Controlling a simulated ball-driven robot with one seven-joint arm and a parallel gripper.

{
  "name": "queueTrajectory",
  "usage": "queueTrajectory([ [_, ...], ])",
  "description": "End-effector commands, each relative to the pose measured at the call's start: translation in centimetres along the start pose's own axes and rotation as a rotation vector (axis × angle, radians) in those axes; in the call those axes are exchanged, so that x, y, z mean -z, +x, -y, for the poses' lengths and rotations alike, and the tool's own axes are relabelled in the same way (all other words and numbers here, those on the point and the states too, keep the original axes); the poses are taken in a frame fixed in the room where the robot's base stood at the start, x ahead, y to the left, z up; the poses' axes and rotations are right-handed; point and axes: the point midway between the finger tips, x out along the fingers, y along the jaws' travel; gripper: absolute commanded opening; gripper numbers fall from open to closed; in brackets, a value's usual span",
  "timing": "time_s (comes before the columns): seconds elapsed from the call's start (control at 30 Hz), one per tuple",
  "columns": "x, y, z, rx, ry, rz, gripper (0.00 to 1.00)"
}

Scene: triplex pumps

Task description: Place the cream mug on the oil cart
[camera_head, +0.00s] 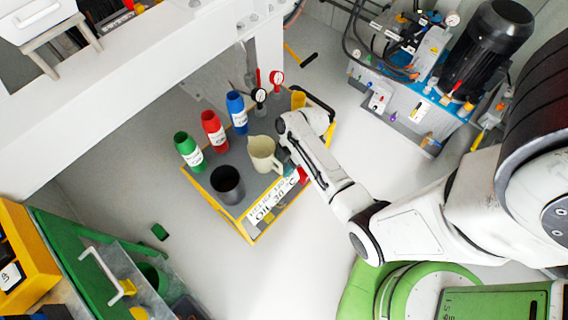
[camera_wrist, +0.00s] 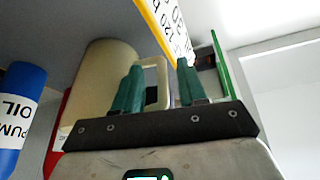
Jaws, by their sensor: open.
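The cream mug (camera_head: 264,155), a pitcher-like cup with a handle, appears upright on the grey top of the oil cart (camera_head: 252,228), near the labelled edge. In the wrist view the mug (camera_wrist: 98,85) is close on the left, with its handle at my gripper (camera_wrist: 160,80). The green fingers are apart, on either side of part of the handle; whether they touch it I cannot tell.
A dark cup (camera_head: 228,185) stands left of the mug. Green (camera_head: 188,150), red (camera_head: 214,131) and blue (camera_head: 237,112) bottles line the cart's far left side. Gauges (camera_head: 277,79) stand at the back. A pump unit (camera_head: 410,85) is at upper right. Floor is clear in front.

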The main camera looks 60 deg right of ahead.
Motion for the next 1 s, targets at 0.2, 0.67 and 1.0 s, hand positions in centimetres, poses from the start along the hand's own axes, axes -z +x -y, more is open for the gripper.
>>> queueTrajectory([
  [0.2, 0.1, -0.5, 0.0, -0.001, 0.0, 0.0, 0.41],
  [0.67, 0.0, -8.9, -0.1, -0.005, 0.001, 0.001, 0.41],
  [1.0, 0.2, -12.1, 0.2, 0.003, 0.014, 0.009, 0.41],
])
